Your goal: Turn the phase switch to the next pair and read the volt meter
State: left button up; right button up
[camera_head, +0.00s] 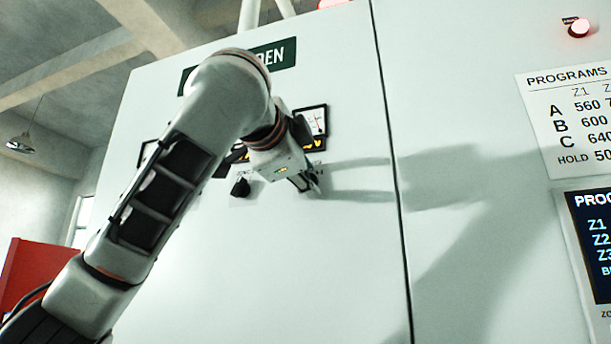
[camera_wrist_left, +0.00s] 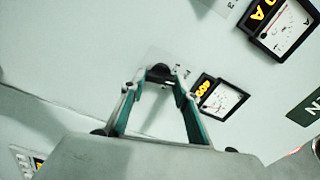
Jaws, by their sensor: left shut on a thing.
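My left gripper (camera_head: 309,182) is at the cabinet front, below the right-hand meter. In the left wrist view its fingers (camera_wrist_left: 160,84) are shut on the dark knob of the phase switch (camera_wrist_left: 159,70). That knob is hidden behind the gripper in the head view. The volt meter (camera_head: 315,121), with a white dial, is partly behind my wrist. In the left wrist view the volt meter (camera_wrist_left: 223,101) has a yellow display that seems to read 400. The needle reading is too small to tell. My right gripper is in neither view.
A second black knob (camera_head: 240,187) sits left of the gripper. A meter marked A (camera_wrist_left: 283,27) shows in the left wrist view. A PROGRAMS sheet (camera_head: 566,116) and a dark screen (camera_head: 590,235) are on the right panel. The cabinet front below is clear.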

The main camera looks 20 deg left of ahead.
pick_arm(q)
jog(key=shift+m, duration=1.3)
jog(key=o, duration=1.1)
jog(key=s, duration=1.2)
jog(key=shift+a, duration=0.2)
jog(key=shift+f, duration=0.1)
